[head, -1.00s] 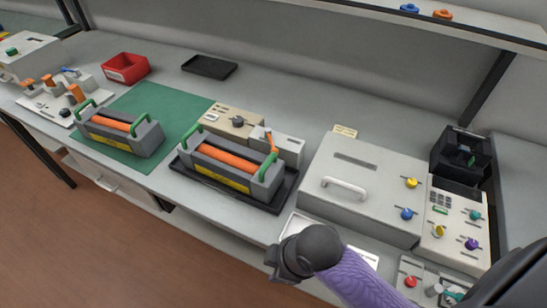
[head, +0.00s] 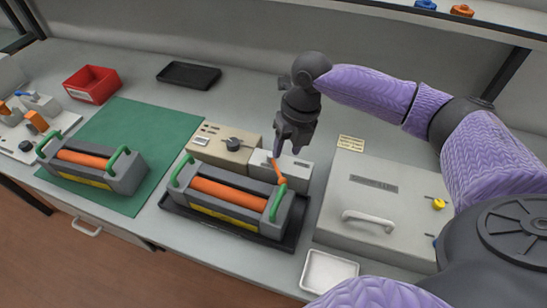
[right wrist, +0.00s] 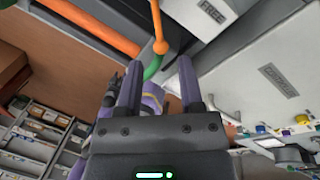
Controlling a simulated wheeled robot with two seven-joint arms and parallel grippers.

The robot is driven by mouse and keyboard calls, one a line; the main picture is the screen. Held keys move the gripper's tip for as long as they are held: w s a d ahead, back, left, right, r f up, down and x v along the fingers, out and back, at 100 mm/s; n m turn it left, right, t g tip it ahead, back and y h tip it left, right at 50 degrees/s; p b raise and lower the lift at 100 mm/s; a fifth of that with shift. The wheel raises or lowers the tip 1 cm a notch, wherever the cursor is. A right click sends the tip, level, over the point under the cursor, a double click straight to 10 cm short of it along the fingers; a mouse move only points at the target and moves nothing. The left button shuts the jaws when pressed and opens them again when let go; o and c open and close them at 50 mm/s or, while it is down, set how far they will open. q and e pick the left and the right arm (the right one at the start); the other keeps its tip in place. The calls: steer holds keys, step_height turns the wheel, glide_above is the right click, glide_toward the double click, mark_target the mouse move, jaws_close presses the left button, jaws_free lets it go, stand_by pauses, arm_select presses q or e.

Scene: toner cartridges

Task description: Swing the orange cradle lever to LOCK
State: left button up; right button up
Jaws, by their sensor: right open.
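The orange cradle lever (head: 279,172) sticks up from a pale block (head: 300,170) at the back right of the black cradle tray (head: 293,238). In the right wrist view the lever (right wrist: 159,30) hangs at top centre, ending in a round knob. A label reading FREE (right wrist: 211,12) is beside it. My right gripper (head: 287,148) points down just above and behind the lever. Its jaws (right wrist: 159,72) are open, with the knob ahead of the gap and apart from both fingers. A toner cartridge (head: 225,205) with an orange roller sits in the cradle. My left gripper is not in view.
A second cartridge (head: 90,164) lies on the green mat (head: 150,118). A beige box with a black knob (head: 233,144) is left of the lever block. A grey machine with a white handle (head: 369,221) stands at right. A red bin (head: 91,84) and black tray (head: 189,75) are behind.

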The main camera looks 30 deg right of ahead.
mark_target(279, 171)
steer(key=f, duration=0.3)
steer(key=a+f+b, duration=0.1)
steer(key=f, duration=0.2)
steer(key=shift+w+a, duration=0.1)
steer(key=shift+w, duration=0.1)
steer(key=shift+s+a+f, duration=0.1)
steer(key=shift+s+f, duration=0.05)
steer(key=shift+f, duration=0.2)
jaws_close()
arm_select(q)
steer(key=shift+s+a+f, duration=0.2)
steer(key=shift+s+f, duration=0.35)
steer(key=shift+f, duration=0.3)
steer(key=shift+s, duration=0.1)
arm_select(e)
steer(key=shift+r, duration=0.1)
